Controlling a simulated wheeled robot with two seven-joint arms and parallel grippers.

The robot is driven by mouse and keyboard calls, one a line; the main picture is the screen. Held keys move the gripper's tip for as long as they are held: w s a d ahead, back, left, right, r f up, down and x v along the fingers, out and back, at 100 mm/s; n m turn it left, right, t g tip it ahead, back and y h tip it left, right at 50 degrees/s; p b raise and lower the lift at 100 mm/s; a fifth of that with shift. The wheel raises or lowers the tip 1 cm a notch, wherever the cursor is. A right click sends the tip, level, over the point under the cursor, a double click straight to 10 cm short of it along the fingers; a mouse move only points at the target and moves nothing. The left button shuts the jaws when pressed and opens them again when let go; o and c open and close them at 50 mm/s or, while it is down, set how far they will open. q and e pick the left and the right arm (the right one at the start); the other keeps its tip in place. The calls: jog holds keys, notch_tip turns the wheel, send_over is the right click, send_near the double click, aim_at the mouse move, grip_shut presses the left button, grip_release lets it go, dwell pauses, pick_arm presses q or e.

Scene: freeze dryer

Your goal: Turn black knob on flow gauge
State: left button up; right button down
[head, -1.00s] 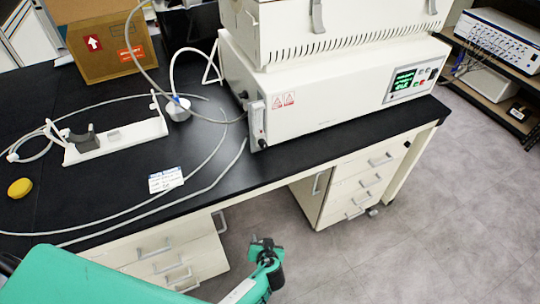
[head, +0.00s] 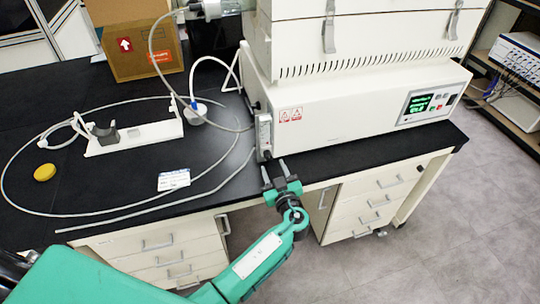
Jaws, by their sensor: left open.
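The flow gauge (head: 264,132) is a narrow clear and white panel on the left front corner of the white freeze dryer (head: 350,118). Its small black knob (head: 266,154) shows at the gauge's lower end. My left gripper (head: 275,168) is open, just below and in front of the knob, with its fingers pointing up toward it. I cannot tell whether a finger touches the knob. My right gripper is not in view.
The black bench (head: 120,195) carries a white stand (head: 135,137), a yellow cap (head: 44,172), a paper label (head: 174,180) and loose tubing (head: 150,208). A cardboard box (head: 140,45) stands behind. Drawers (head: 370,200) are below the bench edge.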

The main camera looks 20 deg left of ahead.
aim_at(269, 159)
pick_arm(q)
jog(key=p+x, duration=0.1)
jog(key=x, duration=0.3)
jog(key=shift+w+a, duration=0.25)
jog(key=shift+w, duration=0.05)
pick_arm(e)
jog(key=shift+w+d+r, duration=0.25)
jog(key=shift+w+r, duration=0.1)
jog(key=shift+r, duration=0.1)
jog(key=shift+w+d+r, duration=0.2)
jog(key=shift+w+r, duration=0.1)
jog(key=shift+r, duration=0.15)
pick_arm(q)
jog(key=shift+f, duration=0.1)
grip_shut()
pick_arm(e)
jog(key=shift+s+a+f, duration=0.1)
